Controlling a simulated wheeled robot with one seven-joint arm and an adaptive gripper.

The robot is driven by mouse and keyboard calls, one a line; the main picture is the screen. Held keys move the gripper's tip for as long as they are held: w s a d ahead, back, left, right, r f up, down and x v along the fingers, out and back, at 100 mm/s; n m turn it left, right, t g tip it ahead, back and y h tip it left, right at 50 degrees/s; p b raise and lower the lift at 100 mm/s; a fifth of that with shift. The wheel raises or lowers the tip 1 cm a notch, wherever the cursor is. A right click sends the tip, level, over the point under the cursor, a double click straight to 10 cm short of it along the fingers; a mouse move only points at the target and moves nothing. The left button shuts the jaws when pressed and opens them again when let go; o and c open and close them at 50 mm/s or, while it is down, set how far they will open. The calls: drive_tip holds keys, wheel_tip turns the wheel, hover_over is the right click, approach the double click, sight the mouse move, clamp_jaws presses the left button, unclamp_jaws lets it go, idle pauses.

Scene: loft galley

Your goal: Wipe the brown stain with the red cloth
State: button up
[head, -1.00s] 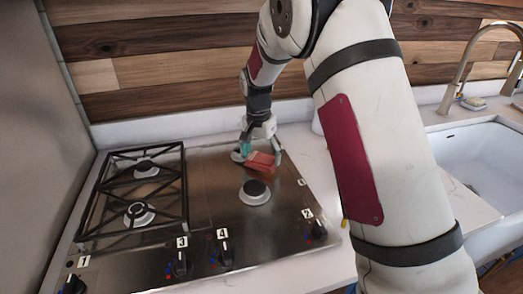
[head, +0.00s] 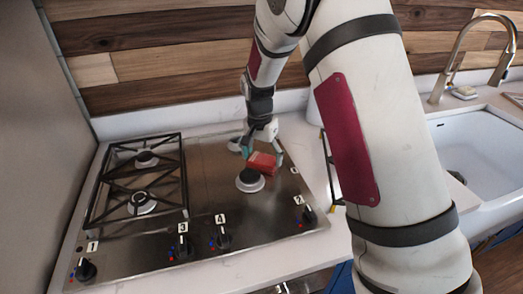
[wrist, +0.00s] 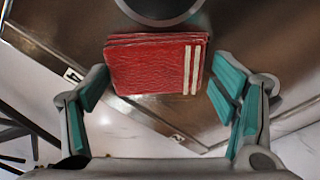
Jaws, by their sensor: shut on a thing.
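The red cloth (head: 262,163), a folded pad with two white stripes at one end, is in my gripper (head: 263,154) over the right part of the steel hob (head: 215,185). In the wrist view the cloth (wrist: 155,65) lies between the two teal-padded fingers. Its far edge is close to a round burner base (wrist: 160,10). I cannot tell whether the cloth touches the hob. I cannot make out the brown stain; the cloth or gripper may hide it.
Black grates (head: 137,183) cover the left burners. Several numbered knobs (head: 222,238) line the hob's front. A white sink (head: 480,150) with a tall tap (head: 462,55) is on the right. A wooden wall (head: 160,55) stands behind, and bare steel lies between grates and cloth.

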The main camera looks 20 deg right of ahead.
sight(264, 161)
drive_tip(key=shift+s+f+p, duration=0.15)
drive_tip(key=shift+s+p, duration=0.15)
drive_tip(key=shift+s, duration=0.55)
drive_tip(key=shift+f, duration=0.1)
drive_tip(key=shift+s, duration=0.1)
wheel_tip(264, 161, up, 3)
drive_tip(key=shift+a+f+p, duration=0.1)
drive_tip(key=shift+f+p, duration=0.1)
drive_tip(key=shift+p, duration=0.2)
drive_tip(key=shift+w+r+p, duration=0.2)
drive_tip(key=shift+r+p, duration=0.3)
drive_tip(key=shift+r, duration=1.35)
wheel_tip(264, 161, up, 3)
drive_tip(key=shift+p, duration=0.4)
